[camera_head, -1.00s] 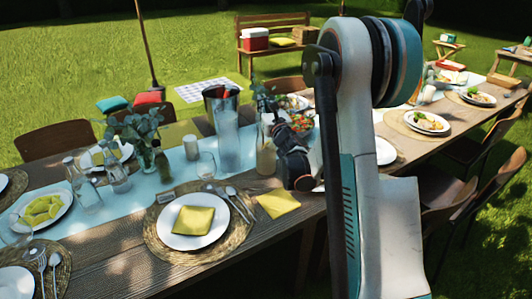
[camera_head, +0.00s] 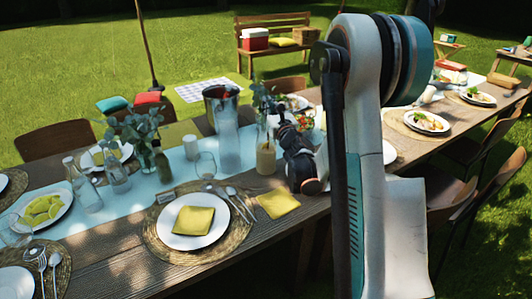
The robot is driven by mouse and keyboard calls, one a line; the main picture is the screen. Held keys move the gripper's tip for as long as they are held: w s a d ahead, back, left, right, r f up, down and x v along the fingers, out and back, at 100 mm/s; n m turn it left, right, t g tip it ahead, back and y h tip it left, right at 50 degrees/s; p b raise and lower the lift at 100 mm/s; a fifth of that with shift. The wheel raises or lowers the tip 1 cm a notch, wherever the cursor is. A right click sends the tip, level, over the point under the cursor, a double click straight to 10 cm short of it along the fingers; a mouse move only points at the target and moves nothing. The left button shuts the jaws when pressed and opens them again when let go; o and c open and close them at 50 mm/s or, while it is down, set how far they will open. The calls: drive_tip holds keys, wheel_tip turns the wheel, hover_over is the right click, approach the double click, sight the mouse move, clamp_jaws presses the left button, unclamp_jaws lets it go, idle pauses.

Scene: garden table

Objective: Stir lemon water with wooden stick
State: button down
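My gripper (camera_head: 283,124) is over the far side of the table, in the middle of the picture. It is small, dark and partly turned away, so I cannot tell whether it is open or shut. A glass vessel with pale yellowish contents (camera_head: 265,160) stands just left of the gripper, apparently apart from it. A tall clear glass vessel (camera_head: 228,148) stands further left on the light blue runner. I cannot tell for sure which one holds the lemon water. I cannot make out the wooden stick; my arm hides part of the table.
A metal bucket (camera_head: 221,96) stands behind the tall glass. A small glass (camera_head: 206,165) and a plant in a vase (camera_head: 143,150) are to the left. A plate with a yellow napkin (camera_head: 193,222) and cutlery are in front. A folded yellow napkin (camera_head: 278,204) lies on bare wood.

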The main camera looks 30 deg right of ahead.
drive_tip(key=shift+w+d, duration=0.7)
drive_tip(key=shift+w+a, duration=0.1)
drive_tip(key=shift+w+a, duration=0.6)
drive_tip(key=shift+a, duration=0.05)
drive_tip(key=shift+f, duration=0.15)
idle(0.7)
drive_tip(key=shift+f, duration=0.65)
